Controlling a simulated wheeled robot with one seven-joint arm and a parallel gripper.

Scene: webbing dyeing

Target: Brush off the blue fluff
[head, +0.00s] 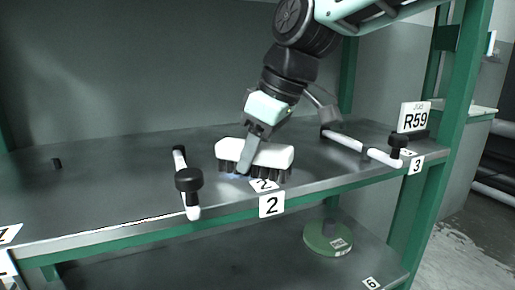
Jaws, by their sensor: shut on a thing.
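My gripper (252,143) is shut on a brush (272,154) with a white back and dark bristles. The brush is at the shelf board (110,190), near its front edge, behind the label marked 2 (271,204). Its bristles point down, and I cannot tell whether they touch the board. The brush and my gripper hide part of the board there, so the fluff's full extent is hidden.
White rods with black knobs lie on the shelf left (192,205) and right (345,141) of the brush. A green disc (327,240) sits on the lower shelf. The board's left part is mostly clear.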

